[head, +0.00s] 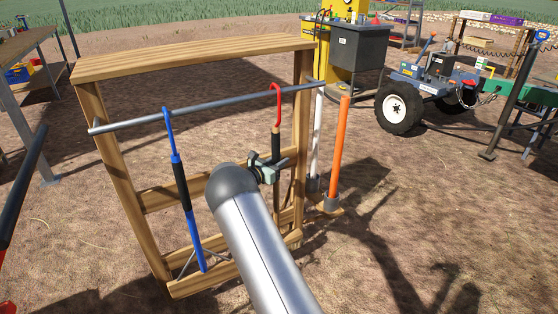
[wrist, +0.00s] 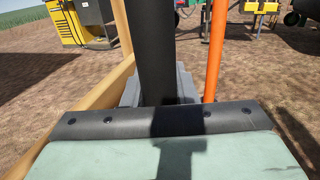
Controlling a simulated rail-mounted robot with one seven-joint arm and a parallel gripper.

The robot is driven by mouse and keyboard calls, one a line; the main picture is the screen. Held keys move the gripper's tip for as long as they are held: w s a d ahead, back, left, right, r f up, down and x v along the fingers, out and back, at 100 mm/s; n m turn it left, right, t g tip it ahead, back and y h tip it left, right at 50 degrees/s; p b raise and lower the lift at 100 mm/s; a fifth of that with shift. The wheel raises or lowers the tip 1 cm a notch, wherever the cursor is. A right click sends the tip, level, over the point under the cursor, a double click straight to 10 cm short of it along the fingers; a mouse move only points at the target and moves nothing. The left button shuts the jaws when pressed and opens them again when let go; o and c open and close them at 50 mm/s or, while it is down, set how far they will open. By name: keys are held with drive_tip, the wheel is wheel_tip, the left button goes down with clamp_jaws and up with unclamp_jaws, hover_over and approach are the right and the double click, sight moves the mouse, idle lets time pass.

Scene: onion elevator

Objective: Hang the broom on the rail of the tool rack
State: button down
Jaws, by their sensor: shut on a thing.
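The broom (head: 276,112) shows as an upright handle with a red hook at its top and a black grip; its lower end is hidden behind my arm. My gripper (head: 265,170) is shut on the handle around the black grip, which also rises dark in the wrist view (wrist: 152,55). The tool rack (head: 190,56) is a wooden frame with a grey metal rail (head: 215,106) across it. The red hook overlaps the rail's right part, its curve showing above the rail. I cannot tell whether it rests on the rail.
A blue tool (head: 186,200) with a black grip hangs from the rail at the left. An orange post (head: 339,145) and a white post (head: 318,130) stand right of the rack. A wheeled trailer (head: 425,88) stands behind right. Bare soil lies around.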

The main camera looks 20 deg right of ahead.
drive_tip(key=c, duration=1.1)
unclamp_jaws()
drive_tip(key=shift+f, duration=0.1)
drive_tip(key=p+v, duration=0.3)
drive_tip(key=v, duration=1.4)
drive_tip(key=s+d+r+m+g+y+p, duration=0.25)
drive_tip(key=s+r+m+g+p, duration=0.2)
drive_tip(key=s+r, duration=0.35)
drive_tip(key=s+d+r+m+g+y+p, duration=0.1)
drive_tip(key=s+r+m+g+y+p, duration=0.2)
drive_tip(key=s+r+m+p, duration=0.35)
drive_tip(key=s+a+r+m+y+p, duration=0.3)
drive_tip(key=s+a+r, duration=0.1)
drive_tip(key=s, duration=0.5)
drive_tip(key=s+a+r+m+y+p, duration=0.4)
drive_tip(key=s+r, duration=0.2)
drive_tip(key=s, duration=0.3)
drive_tip(key=s+a+r+m+t+y+p, duration=0.1)
drive_tip(key=s+a+r+m+y+p, duration=0.2)
drive_tip(key=s+r, duration=0.3)
drive_tip(key=shift+s+a+m+y+p, duration=0.25)
drive_tip(key=shift+s+y, duration=0.1)
drive_tip(key=shift+s, duration=0.55)
drive_tip(key=shift+s+a+m+y+p, duration=0.2)
drive_tip(key=shift+s+m+y, duration=0.1)
drive_tip(key=shift+s, duration=0.65)
